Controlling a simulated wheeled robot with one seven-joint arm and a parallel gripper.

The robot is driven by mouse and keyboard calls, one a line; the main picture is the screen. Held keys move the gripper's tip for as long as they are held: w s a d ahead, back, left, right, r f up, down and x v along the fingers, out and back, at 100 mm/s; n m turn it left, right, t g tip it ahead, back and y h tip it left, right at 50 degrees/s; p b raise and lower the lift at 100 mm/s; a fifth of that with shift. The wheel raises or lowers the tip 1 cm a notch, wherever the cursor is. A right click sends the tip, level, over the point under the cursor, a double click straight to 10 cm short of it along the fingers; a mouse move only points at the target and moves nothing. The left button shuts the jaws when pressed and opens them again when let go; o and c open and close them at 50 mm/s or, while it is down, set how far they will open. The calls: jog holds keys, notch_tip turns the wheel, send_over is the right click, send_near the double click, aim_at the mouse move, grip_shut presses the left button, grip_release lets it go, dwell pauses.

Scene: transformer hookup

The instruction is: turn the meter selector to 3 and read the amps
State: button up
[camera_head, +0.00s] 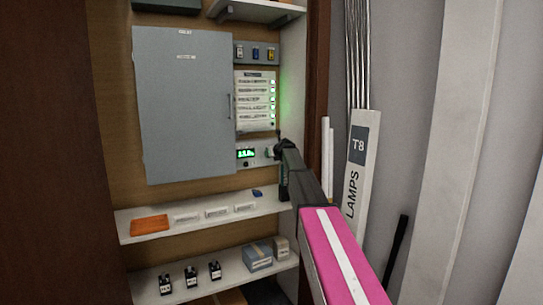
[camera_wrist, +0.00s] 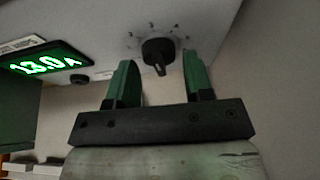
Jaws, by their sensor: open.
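The meter display (camera_wrist: 45,64) is at the left in the wrist view, with lit green digits that read 13.0 A. The same display (camera_head: 246,153) shows small in the head view. The black selector knob (camera_wrist: 158,51) sits on the pale panel, with small marks in an arc above it that I cannot read. A ridge on the knob faces down in the picture; I cannot tell which number is selected. My gripper (camera_wrist: 159,60) is open, its two green fingers on either side of the knob, apart from it as far as I see. My gripper (camera_head: 282,150) shows side-on in the head view.
A grey cabinet door (camera_head: 185,105) is left of a labelled panel (camera_head: 256,101) with green lights. Below are a shelf (camera_head: 150,221) with an orange tray (camera_head: 150,225) and a lower shelf with small black devices (camera_head: 191,277). A lamp box (camera_head: 355,165) stands right of my arm.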

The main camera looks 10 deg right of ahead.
jog(key=v, duration=1)
jog(key=shift+s, duration=0.35)
jog(key=shift+d+r, duration=0.1)
jog(key=shift+r, duration=0.05)
